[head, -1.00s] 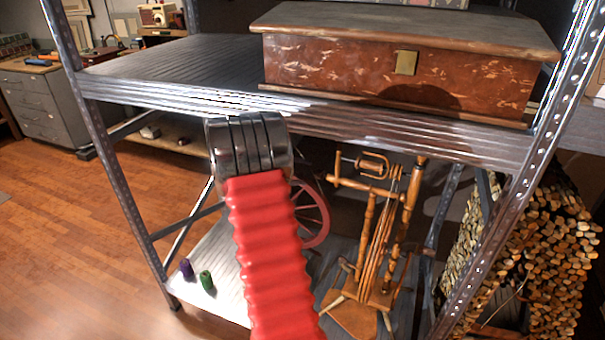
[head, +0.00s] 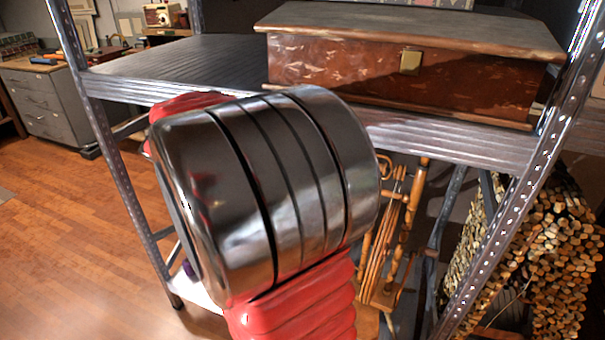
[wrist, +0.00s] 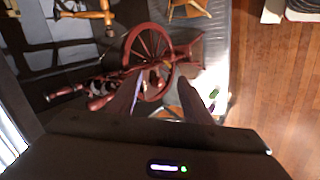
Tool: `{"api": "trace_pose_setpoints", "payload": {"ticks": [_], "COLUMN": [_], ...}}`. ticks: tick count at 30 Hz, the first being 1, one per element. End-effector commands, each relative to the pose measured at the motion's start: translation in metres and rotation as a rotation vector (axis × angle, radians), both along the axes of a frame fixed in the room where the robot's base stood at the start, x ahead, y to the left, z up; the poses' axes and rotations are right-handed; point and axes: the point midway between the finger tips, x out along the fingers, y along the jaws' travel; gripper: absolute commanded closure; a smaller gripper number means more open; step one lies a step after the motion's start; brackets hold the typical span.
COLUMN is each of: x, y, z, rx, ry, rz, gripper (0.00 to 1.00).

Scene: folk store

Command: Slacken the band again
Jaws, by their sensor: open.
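In the wrist view a dark red spinning wheel (wrist: 152,35) with a spoked wheel stands on the lower shelf, beyond my fingers. My gripper (wrist: 162,84) is open, with its two fingers apart and pointing toward the wheel. The fingers overlap the wheel's lower part in the picture; I cannot tell whether they touch it. I cannot make out a band on it. In the head view my arm hides the red wheel and the gripper. A light wooden spinning wheel (head: 412,205) stands to the right on the same shelf, partly hidden by my arm.
A metal rack surrounds the space, with an upper shelf (head: 170,62) above and a post (head: 115,165) at the left. A brown wooden chest (head: 340,75) sits on the upper shelf. Small green (wrist: 213,94) and purple (wrist: 211,106) spools stand near the lower shelf's edge. Stacked firewood (head: 560,235) is at right.

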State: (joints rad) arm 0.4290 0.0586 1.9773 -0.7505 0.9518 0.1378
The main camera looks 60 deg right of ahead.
Motion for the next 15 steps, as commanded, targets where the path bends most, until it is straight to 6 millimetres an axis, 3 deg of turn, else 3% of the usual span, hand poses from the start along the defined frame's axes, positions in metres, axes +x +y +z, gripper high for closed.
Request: {"api": "trace_pose_setpoints", "payload": {"ticks": [3,15], "x": [-0.005,-0.038], "y": [0.041,0.168], "z": [0.010,0.024], "rx": [0.049,0.243], "ry": [-0.054,-0.215], "rz": [0.029,0.129], "gripper": [0.55,0.55]}}
